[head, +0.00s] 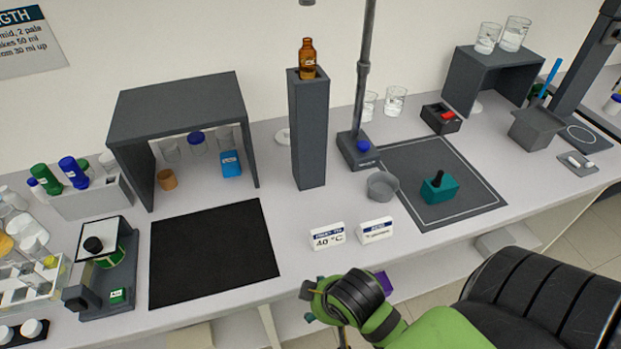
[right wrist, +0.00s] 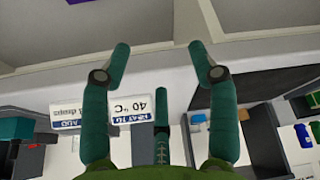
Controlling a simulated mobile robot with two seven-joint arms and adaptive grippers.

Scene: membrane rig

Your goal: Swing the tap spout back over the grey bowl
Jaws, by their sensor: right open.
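A small grey bowl (head: 382,186) stands on the bench at the left edge of the dark outlined mat in the head view. Behind it is a dark stand (head: 358,150) with a blue knob (head: 363,146) and a tall pole running out of the top of the picture. I cannot make out a tap spout; any upper end of the pole is out of view. My right gripper (right wrist: 160,50) is open and empty, its green fingers spread apart. In the head view it is at the bench's front edge, below the bowl, clear of it. My left gripper is not in view.
Two cards, one reading 40 °C (head: 327,236), stand at the front edge. A dark column (head: 311,140) holding a brown bottle (head: 307,57) rises left of the stand. A teal block (head: 438,188) sits on the mat (head: 470,190). A black pad (head: 212,253) lies left.

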